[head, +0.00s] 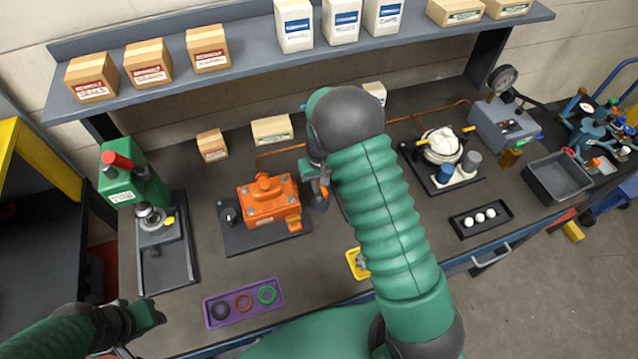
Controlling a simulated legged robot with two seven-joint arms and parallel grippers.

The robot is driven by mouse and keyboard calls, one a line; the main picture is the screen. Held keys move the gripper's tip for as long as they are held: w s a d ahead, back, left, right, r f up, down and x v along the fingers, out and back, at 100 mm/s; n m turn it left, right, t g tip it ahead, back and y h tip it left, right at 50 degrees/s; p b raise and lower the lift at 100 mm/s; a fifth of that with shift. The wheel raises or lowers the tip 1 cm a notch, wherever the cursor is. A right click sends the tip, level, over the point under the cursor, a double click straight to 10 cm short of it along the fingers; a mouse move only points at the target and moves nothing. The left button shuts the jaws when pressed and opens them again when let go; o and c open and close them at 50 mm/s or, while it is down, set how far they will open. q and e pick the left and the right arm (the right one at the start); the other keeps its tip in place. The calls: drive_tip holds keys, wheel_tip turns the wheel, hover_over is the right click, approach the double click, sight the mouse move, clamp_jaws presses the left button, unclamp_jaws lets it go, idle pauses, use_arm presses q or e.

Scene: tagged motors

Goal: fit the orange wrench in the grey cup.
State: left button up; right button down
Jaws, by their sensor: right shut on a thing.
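My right gripper (318,187) is at the middle of the bench, just right of the orange motor-like unit (268,203). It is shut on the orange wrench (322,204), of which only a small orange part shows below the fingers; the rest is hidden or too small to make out. The grey cup (471,160) stands on a dark tray at the right, beside a blue cup (445,173), well apart from the gripper. My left gripper (148,316) is at the lower left, near the bench's front edge; its jaws are not clear.
A purple tray with rings (278,306) lies at the front. A green press (130,178) stands at the left. A black tray with white balls (480,217) and a grey bin (558,180) are at the right. A shelf with boxes (250,62) runs behind. My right arm hides the bench middle.

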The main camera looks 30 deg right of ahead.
drive_tip(key=shift+f+b, duration=0.8)
drive_tip(key=shift+f, duration=0.4)
drive_tip(key=c, duration=1.3)
unclamp_jaws()
drive_tip(key=shift+r, duration=0.1)
wheel_tip(320, 180, up, 6)
drive_tip(key=p, duration=0.4)
drive_tip(key=shift+p, duration=0.4)
